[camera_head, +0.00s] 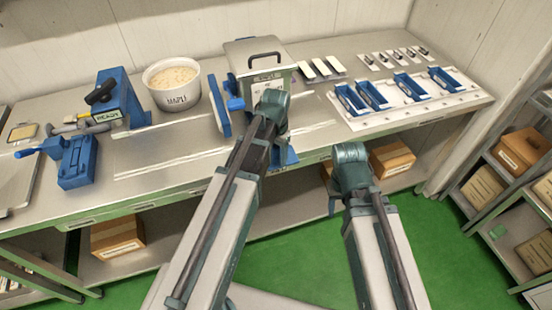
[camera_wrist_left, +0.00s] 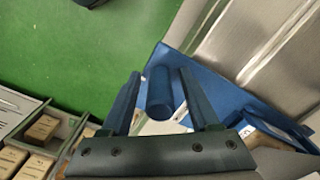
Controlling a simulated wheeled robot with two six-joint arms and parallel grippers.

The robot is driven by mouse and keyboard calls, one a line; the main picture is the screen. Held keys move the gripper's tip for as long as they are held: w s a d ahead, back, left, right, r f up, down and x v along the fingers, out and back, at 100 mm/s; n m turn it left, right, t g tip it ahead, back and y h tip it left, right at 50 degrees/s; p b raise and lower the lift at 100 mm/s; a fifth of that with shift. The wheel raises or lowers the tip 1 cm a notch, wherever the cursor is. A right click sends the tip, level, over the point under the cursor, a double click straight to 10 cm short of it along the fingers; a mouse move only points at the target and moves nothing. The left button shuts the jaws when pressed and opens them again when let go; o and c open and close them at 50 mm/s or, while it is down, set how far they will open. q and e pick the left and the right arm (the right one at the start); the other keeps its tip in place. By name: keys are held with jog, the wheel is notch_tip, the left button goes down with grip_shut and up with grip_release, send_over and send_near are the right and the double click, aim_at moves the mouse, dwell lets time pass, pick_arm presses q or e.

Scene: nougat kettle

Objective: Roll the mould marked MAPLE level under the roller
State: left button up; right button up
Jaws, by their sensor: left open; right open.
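My left gripper (camera_head: 271,104) is in front of the steel kettle (camera_head: 255,62); its fingertips are hidden in the head view. In the left wrist view its two fingers (camera_wrist_left: 160,78) stand apart, with a blue cylinder (camera_wrist_left: 159,98) showing between them and a gap on each side. Whether it touches a finger I cannot tell. My right gripper (camera_head: 350,158) hangs at the bench's front edge, away from the moulds. Several blue moulds (camera_head: 408,86) lie on a white board at the right; their marks are unreadable. I cannot clearly make out the roller.
A white tub (camera_head: 173,86) marked MAPLE holds pale nougat. A blue device (camera_head: 121,100) labelled READY and a blue block with a handle (camera_head: 76,162) stand at the left. The front middle of the bench (camera_head: 160,165) is clear.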

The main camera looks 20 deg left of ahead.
pick_arm(q)
jog(key=shift+c, duration=0.4)
grip_shut()
dwell(0.9)
